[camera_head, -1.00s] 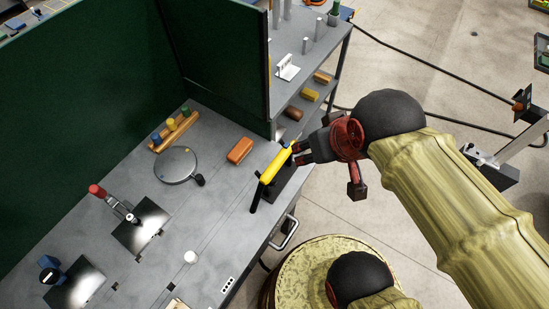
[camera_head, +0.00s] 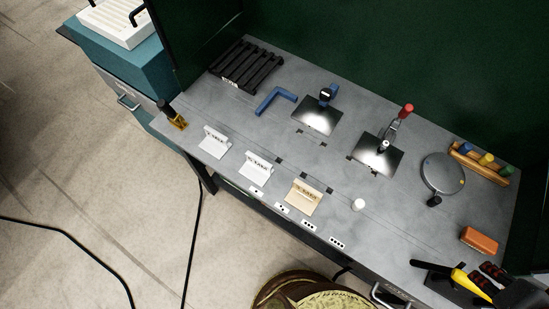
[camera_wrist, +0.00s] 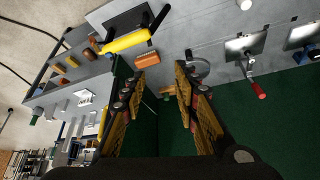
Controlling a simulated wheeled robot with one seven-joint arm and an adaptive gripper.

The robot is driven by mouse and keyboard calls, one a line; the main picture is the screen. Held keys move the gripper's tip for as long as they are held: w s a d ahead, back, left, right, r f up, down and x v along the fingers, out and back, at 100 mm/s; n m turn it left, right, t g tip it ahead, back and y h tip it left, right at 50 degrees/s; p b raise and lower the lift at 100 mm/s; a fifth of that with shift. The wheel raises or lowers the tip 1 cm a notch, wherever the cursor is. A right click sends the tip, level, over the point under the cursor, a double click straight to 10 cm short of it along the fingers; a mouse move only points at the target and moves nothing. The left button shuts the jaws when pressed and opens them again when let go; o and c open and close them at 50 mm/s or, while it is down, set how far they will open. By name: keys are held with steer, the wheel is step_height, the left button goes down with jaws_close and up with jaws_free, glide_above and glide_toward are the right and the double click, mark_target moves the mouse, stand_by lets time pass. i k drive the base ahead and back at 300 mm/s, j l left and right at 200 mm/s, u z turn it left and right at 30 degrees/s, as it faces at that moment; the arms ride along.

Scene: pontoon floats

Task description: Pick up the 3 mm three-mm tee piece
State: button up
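A yellow-bodied tool with black ends (camera_head: 459,277) lies at the lower right of the worktable in the head view, beside an orange block. It also shows in the wrist view (camera_wrist: 125,42), beyond my fingertips and apart from them. Its markings are too small to read, so I cannot tell whether it is the 3 mm tee piece.
The orange block (camera_head: 478,240) and a round grey plate (camera_head: 441,172) are near the gripper. A red-handled clamp (camera_head: 395,125), black rack (camera_head: 247,66), blue angle piece (camera_head: 275,100) and label stands (camera_head: 257,163) are farther left. A green panel (camera_head: 380,50) borders the back.

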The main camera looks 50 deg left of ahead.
mark_target(301, 197)
steer(key=u, duration=1.95)
